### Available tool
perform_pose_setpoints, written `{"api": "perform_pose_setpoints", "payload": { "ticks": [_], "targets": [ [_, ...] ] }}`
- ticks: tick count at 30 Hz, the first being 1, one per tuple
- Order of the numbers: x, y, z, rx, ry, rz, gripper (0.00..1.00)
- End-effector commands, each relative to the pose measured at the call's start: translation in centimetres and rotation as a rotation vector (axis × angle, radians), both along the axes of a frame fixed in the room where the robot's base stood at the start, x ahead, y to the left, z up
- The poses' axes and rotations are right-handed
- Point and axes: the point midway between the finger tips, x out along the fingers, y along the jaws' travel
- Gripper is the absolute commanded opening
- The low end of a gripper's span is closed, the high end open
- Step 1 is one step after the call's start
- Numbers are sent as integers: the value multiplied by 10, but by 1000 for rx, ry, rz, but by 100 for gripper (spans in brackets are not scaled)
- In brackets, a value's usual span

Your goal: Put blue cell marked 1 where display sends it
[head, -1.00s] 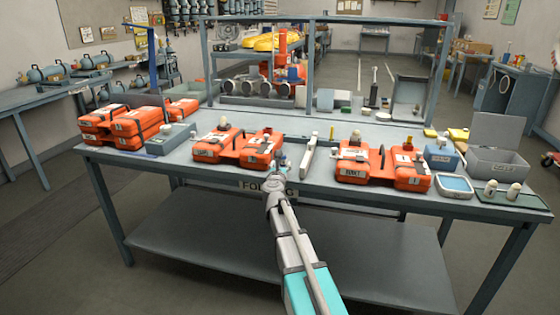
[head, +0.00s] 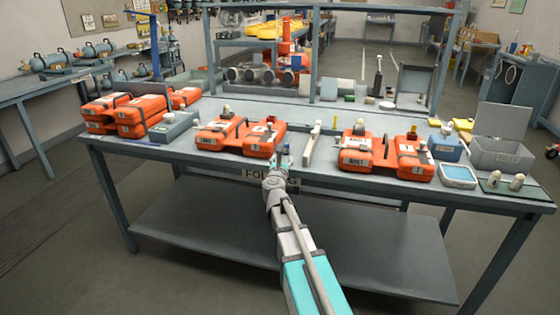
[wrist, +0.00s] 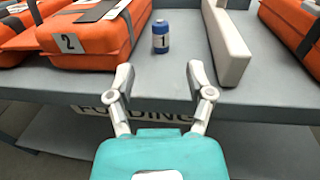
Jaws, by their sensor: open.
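The blue cell marked 1 (wrist: 161,38) stands upright near the table's front edge in the wrist view, its dark "1" facing me. My gripper (wrist: 160,80) is open and empty, its two fingers apart in front of and short of the cell. In the head view my gripper (head: 281,162) is at the front edge, between two orange sets, and the cell is small and hard to make out behind it. A tablet-like screen (head: 459,174) lies at the right of the table; I cannot read anything on it.
An orange set (head: 240,138) marked 2 is left of the cell; another orange set (head: 375,157) is to the right. A grey open box (head: 500,154) and a board with pale cells (head: 507,188) are at far right.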

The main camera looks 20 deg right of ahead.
Motion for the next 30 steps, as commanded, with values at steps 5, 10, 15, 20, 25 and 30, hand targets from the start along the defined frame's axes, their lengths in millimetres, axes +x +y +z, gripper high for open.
{"api": "perform_pose_setpoints", "payload": {
  "ticks": [5,10,15,20,25,30],
  "targets": [
    [0,0,0,0,0,0,68],
    [0,4,1,-28,9,20,68],
    [1,25,4,-164,52,115,68],
    [-1,64,4,-420,130,284,68],
    [-12,116,-9,-777,234,512,68],
    [-35,161,-35,-1139,336,747,68]
  ]
}}
